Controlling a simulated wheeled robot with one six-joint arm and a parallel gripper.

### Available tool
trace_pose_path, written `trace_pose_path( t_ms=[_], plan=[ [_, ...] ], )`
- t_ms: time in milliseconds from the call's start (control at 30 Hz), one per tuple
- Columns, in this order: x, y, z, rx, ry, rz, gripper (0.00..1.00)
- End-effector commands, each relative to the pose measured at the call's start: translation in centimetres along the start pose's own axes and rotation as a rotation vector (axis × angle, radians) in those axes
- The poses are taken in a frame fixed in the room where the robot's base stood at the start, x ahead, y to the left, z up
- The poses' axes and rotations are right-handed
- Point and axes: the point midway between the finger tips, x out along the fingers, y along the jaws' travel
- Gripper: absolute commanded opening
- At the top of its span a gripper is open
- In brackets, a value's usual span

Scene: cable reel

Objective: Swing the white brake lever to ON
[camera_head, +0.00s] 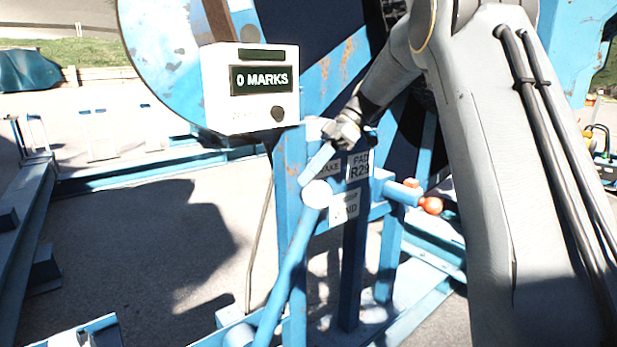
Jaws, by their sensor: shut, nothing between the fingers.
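A short pale bar (316,164), which looks like the white brake lever, slants up to the right on the blue stand, beside a partly hidden label ending in "AKE" (331,167). Just below it is a round white knob or cap (317,194) at the top of a slanted blue bar. My gripper (335,134) is shut and empty at the bar's upper end. I cannot tell whether they touch. No ON or OFF marking can be read.
A white counter box (222,85) reading "0 MARKS" stands left of my gripper. The large blue reel (165,60) stands behind. Blue frame rails (180,164) cross the ground.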

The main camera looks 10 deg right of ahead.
Motion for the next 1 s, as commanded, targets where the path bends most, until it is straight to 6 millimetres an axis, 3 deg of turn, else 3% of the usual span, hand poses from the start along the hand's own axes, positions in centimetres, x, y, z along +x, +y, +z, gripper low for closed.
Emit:
trace_pose_path(
  t_ms=[33, 233, 733, 867, 1000],
  plan=[
    [0.0, 0.6, 1.0, 0.002, -0.011, 0.004, 0.0],
    [-0.2, 1.2, 2.2, 0.003, -0.017, 0.004, 0.0],
    [-1.8, 1.0, 4.5, -0.001, 0.009, 0.002, 0.0],
    [-2.0, 0.9, 3.7, -0.002, 0.014, 0.004, 0.0],
    [-1.6, 0.7, 1.0, -0.006, 0.013, 0.005, 0.0]
  ],
)
